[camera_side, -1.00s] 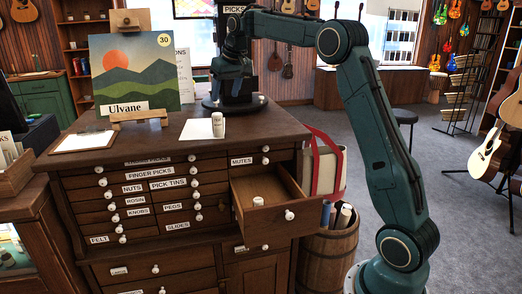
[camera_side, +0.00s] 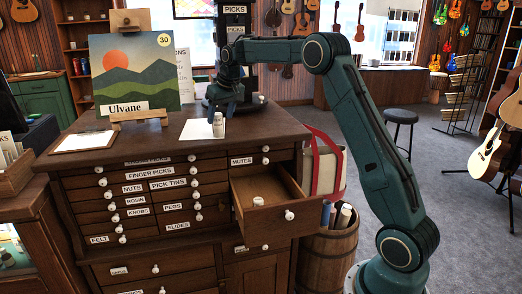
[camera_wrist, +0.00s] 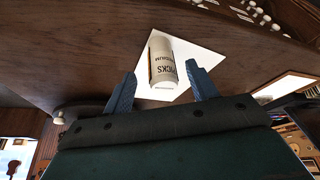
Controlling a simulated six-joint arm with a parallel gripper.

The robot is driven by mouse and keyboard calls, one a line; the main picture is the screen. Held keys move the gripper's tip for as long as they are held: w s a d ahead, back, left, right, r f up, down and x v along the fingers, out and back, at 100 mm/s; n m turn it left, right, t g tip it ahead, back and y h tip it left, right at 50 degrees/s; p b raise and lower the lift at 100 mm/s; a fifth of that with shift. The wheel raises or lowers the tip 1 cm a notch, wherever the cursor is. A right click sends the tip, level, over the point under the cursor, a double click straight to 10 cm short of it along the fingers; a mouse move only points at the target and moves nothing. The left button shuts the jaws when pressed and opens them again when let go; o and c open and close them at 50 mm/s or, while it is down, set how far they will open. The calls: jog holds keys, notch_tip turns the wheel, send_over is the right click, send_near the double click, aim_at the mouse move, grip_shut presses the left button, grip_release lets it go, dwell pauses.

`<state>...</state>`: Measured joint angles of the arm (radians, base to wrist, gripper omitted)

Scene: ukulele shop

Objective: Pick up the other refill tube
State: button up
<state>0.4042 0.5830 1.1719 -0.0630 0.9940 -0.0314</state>
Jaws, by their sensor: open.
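A white refill tube (camera_side: 218,127) with printed lettering stands upright on a white sheet of paper (camera_side: 194,131) on the cabinet top. My gripper (camera_side: 224,108) is open, pointing down close to the tube. In the wrist view, the blue fingertips of my gripper (camera_wrist: 161,76) lie on either side of the tube's near end, with gaps on both sides. A second, short white tube-like thing (camera_side: 258,201) stands in the open drawer (camera_side: 279,192).
An easel picture (camera_side: 135,75) and a clipboard (camera_side: 84,139) stand and lie on the cabinet top to the left. A small white thing (camera_side: 261,99) sits near the back right. A barrel (camera_side: 329,245) and a tote bag (camera_side: 327,170) are right of the cabinet.

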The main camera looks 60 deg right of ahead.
aim_at(218, 125)
jog(key=shift+x, duration=2.6)
jog(key=c, duration=1.1)
jog(key=shift+o, duration=0.2)
jog(key=shift+r, duration=0.1)
jog(key=shift+r, duration=4.95)
